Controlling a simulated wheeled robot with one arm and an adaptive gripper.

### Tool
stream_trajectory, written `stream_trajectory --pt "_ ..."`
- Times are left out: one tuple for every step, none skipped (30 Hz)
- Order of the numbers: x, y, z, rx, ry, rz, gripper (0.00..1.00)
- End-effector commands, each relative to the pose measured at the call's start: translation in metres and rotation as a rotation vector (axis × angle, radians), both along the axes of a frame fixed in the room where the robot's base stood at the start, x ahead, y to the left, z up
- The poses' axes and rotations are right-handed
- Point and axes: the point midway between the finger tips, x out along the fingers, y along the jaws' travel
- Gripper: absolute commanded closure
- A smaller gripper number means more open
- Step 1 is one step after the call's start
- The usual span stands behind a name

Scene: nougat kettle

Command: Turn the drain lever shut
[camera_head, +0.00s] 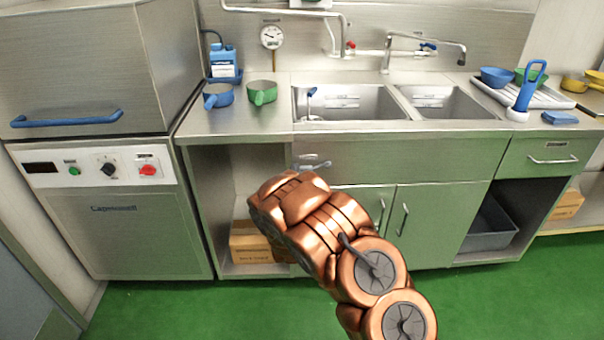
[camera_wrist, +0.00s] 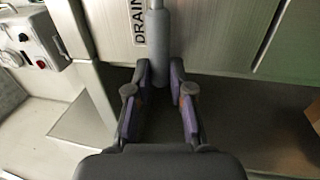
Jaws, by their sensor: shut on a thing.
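The drain lever (camera_wrist: 158,40) is a grey rod with a thicker rounded end. It hangs down in front of the steel panel in the wrist view, beside a label reading DRAIN (camera_wrist: 138,18). My gripper (camera_wrist: 159,76) is shut on the lever's lower end, one purple-padded finger on each side. In the head view my copper arm hides most of the gripper and lever. A small light metal piece (camera_head: 314,162) shows on the panel under the left sink basin (camera_head: 350,118); I cannot tell whether it is the lever.
A steel dishwasher (camera_head: 120,220) stands at the left. Blue and green pots (camera_head: 262,92) sit on the counter. Below are an open shelf with a cardboard box (camera_head: 248,242) and green cabinet doors (camera_head: 440,220). The green floor in front is clear.

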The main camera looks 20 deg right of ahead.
Motion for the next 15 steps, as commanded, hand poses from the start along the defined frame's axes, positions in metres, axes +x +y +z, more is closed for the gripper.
stream_trajectory --pt "0.0003 0.002 -0.0008 -0.003 0.002 0.004 1.0" --pt "0.0003 0.0019 -0.0008 -0.002 0.003 0.004 1.0" --pt "0.0002 0.0018 -0.0008 -0.002 0.003 0.004 1.0" --pt "0.0002 0.0017 -0.0009 -0.002 0.003 0.004 1.0" --pt "0.0002 0.0016 -0.0009 -0.002 0.003 0.004 1.0" --pt "0.0002 0.0015 -0.001 -0.002 0.003 0.004 1.0" --pt "0.0002 0.0014 -0.0011 -0.002 0.003 0.004 1.0" --pt "0.0001 0.0011 -0.0011 -0.002 0.003 0.004 1.0" --pt "0.0001 0.001 -0.0012 -0.002 0.003 0.004 0.75" --pt "0.0001 0.0009 -0.0013 -0.002 0.003 0.003 0.72" --pt "0.0 0.0007 -0.0013 -0.002 0.004 0.003 0.68" --pt "0.0 0.0006 -0.0013 -0.002 0.003 0.003 0.64" --pt "0.0 0.0004 -0.0011 -0.001 0.002 0.002 0.61" --pt "0.0 0.0003 -0.001 -0.001 0.002 0.002 0.58" --pt "-0.0001 0.0001 -0.001 -0.001 0.002 0.002 0.54"
